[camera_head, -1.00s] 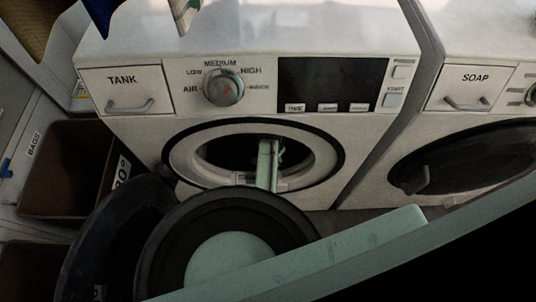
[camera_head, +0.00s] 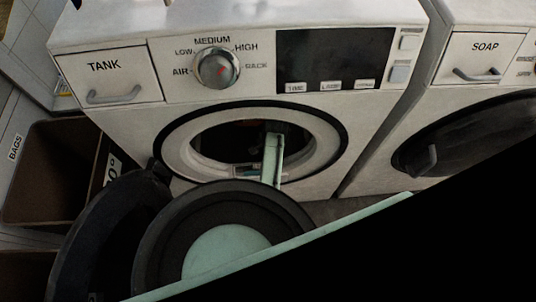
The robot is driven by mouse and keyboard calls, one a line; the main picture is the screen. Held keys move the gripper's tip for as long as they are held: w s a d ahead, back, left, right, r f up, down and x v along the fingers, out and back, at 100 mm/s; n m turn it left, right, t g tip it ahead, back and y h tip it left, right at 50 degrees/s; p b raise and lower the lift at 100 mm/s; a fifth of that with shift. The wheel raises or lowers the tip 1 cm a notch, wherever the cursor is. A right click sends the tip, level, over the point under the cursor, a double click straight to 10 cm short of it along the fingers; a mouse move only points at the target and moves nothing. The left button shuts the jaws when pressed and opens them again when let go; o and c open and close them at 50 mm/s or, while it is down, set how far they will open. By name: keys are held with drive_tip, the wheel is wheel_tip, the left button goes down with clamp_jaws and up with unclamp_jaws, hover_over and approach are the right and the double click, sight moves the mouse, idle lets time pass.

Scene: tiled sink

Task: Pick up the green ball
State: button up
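I see no green ball in the head view. The washing machine (camera_head: 120,135) faces me with its round drum opening (camera_head: 176,152) uncovered. The inside of the drum is dark, and I cannot make out its contents. A narrow mint-coloured piece (camera_head: 272,160) that matches my arm stands in the opening, reaching in from the lower rim. I cannot make out any gripper fingers. My arm's dark round joint with a mint disc covers the area in front of and below the opening.
A dark open door (camera_head: 105,235) hangs at the left of the opening, partly behind my arm. A brown bin (camera_head: 45,180) labelled BAGS stands at the left. A second machine (camera_head: 465,110) with a SOAP drawer and a closed round door stands at the right. My arm blocks the lower right.

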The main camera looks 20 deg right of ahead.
drive_tip(key=shift+f, duration=0.3)
drive_tip(key=c, duration=0.9)
